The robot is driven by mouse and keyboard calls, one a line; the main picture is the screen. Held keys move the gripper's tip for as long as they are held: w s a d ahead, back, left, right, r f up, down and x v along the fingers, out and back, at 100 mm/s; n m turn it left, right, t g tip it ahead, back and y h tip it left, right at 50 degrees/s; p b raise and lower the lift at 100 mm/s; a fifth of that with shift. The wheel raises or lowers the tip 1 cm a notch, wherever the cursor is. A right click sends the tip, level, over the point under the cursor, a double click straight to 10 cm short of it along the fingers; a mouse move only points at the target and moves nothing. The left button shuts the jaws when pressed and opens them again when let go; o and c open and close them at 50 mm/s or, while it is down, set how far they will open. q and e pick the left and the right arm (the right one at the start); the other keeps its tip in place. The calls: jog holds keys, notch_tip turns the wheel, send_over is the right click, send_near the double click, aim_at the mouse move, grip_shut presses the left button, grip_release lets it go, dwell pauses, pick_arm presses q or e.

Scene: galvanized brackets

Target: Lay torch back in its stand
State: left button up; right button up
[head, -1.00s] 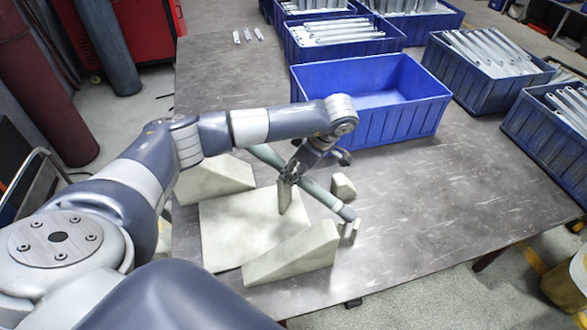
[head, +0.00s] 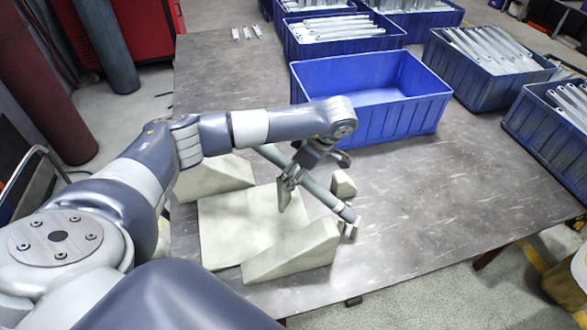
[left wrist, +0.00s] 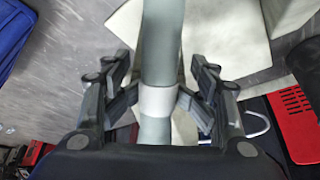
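The torch is a grey-green rod (head: 323,192) with a pale collar and a short bent end at the lower right. My left gripper (head: 289,178) is shut around its middle and holds it slantwise over the pale stand pieces. In the left wrist view the torch (left wrist: 161,45) runs between the fingers (left wrist: 160,92), which meet it near a white band. The stand seems to be the pale plate (head: 228,232) with blocks around it. The arm hides the torch's far upper end. Contact between torch and stand is unclear. My right gripper is not in view.
Pale wedges stand at the front (head: 293,252) and back left (head: 214,180), with a small block (head: 343,184) at the right. An empty blue bin (head: 368,128) stands behind. Other bins hold metal brackets. The table right of the stand is clear.

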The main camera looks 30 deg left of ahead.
pick_arm(q)
jog(key=shift+r, duration=0.1)
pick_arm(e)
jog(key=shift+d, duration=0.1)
pick_arm(q)
jog(key=v, duration=1.2)
dwell(0.5)
